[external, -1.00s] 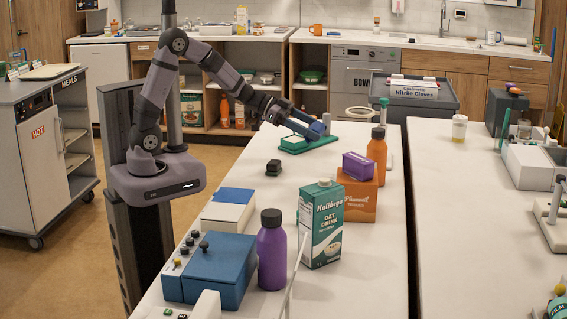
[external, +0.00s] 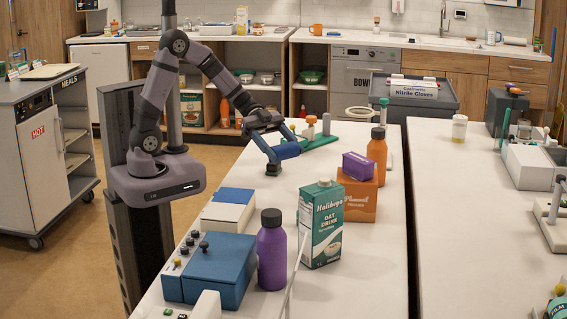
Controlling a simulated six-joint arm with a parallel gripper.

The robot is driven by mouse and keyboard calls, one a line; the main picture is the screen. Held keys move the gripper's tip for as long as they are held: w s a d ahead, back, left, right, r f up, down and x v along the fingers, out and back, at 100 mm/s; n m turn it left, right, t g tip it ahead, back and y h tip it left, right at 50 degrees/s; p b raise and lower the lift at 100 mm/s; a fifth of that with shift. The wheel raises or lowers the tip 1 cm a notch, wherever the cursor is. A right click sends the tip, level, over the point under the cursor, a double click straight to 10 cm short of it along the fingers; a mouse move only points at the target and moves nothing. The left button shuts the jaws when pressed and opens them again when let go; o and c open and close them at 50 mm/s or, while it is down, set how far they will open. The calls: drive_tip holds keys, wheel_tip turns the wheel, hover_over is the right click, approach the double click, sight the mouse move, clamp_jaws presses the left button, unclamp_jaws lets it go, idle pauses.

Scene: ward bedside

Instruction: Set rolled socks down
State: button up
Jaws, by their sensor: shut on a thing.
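I cannot tell whether the roll touches the block or the table.
A green board (external: 320,142) with small upright items stands just behind the roll. To the right are an orange box (external: 358,203), a purple box (external: 357,166) and an orange bottle (external: 376,152). An oat drink carton (external: 321,226) stands nearer. Clear table lies between.

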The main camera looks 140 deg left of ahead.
sight(283, 191)
drive_tip(key=shift+f+b, duration=0.65)
drive_tip(key=shift+f, duration=4.15)
drive_tip(key=shift+f, duration=0.15)
drive_tip(key=o, duration=1.1)
drive_tip(key=shift+c, duration=0.2)
drive_tip(key=shift+s+r, duration=0.25)
drive_tip(key=v, duration=1.1)
drive_tip(key=shift+s+r, duration=0.15)
drive_tip(key=shift+s, duration=0.05)
